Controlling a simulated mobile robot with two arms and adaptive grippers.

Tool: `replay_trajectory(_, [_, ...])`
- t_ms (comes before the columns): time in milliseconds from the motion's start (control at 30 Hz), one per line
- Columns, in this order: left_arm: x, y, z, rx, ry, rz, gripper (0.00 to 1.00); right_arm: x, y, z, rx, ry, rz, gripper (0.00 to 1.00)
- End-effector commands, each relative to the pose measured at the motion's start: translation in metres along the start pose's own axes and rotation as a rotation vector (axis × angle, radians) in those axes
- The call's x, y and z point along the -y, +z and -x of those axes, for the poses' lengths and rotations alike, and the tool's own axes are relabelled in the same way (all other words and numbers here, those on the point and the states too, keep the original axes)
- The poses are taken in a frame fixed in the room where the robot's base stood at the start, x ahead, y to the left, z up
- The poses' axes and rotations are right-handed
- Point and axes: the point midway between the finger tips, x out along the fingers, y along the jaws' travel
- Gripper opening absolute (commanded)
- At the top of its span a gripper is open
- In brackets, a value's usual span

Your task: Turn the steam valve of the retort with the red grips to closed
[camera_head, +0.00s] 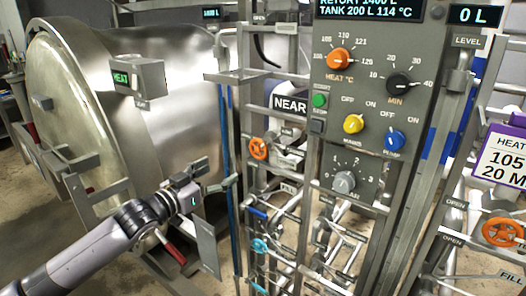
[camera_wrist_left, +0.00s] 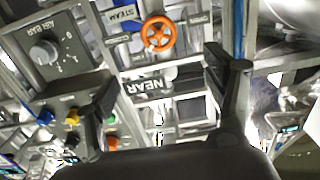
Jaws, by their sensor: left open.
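The large steel retort (camera_head: 160,75) fills the left of the head view, with a red grip (camera_head: 175,252) low on its front and another red piece at its left edge. An orange handwheel (camera_head: 258,148) sits on the pipe frame right of the retort, near a NEAR sign (camera_head: 290,104). In the left wrist view this orange handwheel (camera_wrist_left: 158,33) appears beside a STEAM label (camera_wrist_left: 122,13). Its setting cannot be read. My left gripper (camera_head: 214,176) is open and empty, left of and below the wheel, apart from it. Its two fingers (camera_wrist_left: 165,85) show spread apart in the wrist view.
A control panel (camera_head: 365,110) with coloured knobs stands right of the wheel. Blue upright pipes (camera_head: 227,130) and frame bars stand between gripper and wheel. Another orange handwheel (camera_head: 503,232) is at far right by OPEN labels. A cyan valve handle (camera_head: 260,245) sits lower down.

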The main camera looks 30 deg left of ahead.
Motion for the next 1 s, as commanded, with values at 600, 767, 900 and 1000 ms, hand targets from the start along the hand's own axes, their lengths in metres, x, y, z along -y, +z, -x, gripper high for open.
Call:
replay_trajectory(600, [-0.005, -0.01, -0.056, -0.012, 0.01, -0.002, 0.76, 0.01, -0.003, 0.009, -0.003, -0.012, -0.004, 0.4])
replay_trajectory(767, [-0.005, -0.01, -0.076, -0.012, 0.009, 0.0, 0.76, 0.006, -0.003, 0.014, -0.002, -0.007, -0.002, 0.4])
replay_trajectory(900, [-0.005, -0.01, -0.094, -0.011, 0.01, -0.001, 0.76, 0.004, -0.003, 0.019, -0.001, -0.006, -0.001, 0.4])
replay_trajectory(1000, [-0.005, -0.01, -0.108, -0.01, 0.009, 0.0, 0.76, 0.004, -0.003, 0.023, -0.001, -0.005, -0.001, 0.4])
